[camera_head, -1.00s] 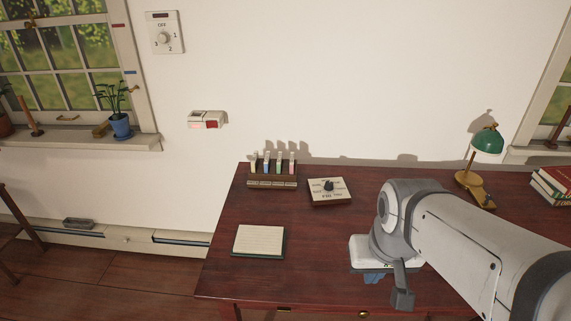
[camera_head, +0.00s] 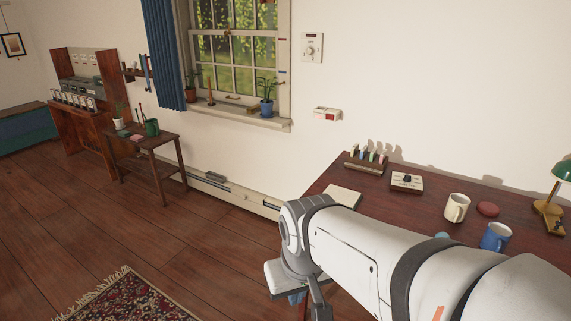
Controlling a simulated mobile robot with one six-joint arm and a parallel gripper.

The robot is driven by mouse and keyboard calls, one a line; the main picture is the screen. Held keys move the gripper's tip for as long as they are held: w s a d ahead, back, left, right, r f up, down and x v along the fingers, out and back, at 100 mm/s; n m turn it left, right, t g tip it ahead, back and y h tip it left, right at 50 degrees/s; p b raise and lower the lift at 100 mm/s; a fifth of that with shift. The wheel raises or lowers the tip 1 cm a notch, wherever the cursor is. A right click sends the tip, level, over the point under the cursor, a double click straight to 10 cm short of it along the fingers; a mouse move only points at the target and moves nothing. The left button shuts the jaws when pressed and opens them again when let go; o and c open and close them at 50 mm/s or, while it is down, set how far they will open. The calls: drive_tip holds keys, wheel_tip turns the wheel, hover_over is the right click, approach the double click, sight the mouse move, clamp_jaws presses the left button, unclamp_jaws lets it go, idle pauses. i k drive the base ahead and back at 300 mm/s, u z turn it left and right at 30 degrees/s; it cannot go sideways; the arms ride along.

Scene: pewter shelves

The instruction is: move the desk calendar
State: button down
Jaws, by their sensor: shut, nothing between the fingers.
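I cannot pick out a desk calendar for certain in this view. A cream pad (camera_head: 343,196) lies flat near the left end of the dark red desk (camera_head: 325,178), partly hidden by my arm. My gripper (camera_head: 298,298) points down at the lower middle of the view, to the left of and below the pad in the picture. It is shut and empty, and its fingertips are mostly hidden by my wrist.
A tube rack (camera_head: 366,162), dial box (camera_head: 407,182), cream mug (camera_head: 456,208), blue mug (camera_head: 495,237) and green lamp (camera_head: 562,172) stand on the desk. A side table (camera_head: 150,140) stands left. Open floor (camera_head: 215,235) lies between, with a patterned rug (camera_head: 130,300).

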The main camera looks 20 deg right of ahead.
sight(416, 187)
drive_tip(key=z, duration=0.25)
drive_tip(key=i, duration=0.9)
drive_tip(key=z, duration=0.5)
drive_tip(key=i, duration=0.65)
drive_tip(key=z, duration=0.25)
drive_tip(key=k, duration=0.8)
drive_tip(key=z, duration=0.2)
drive_tip(key=i, duration=0.8)
drive_tip(key=u, duration=0.05)
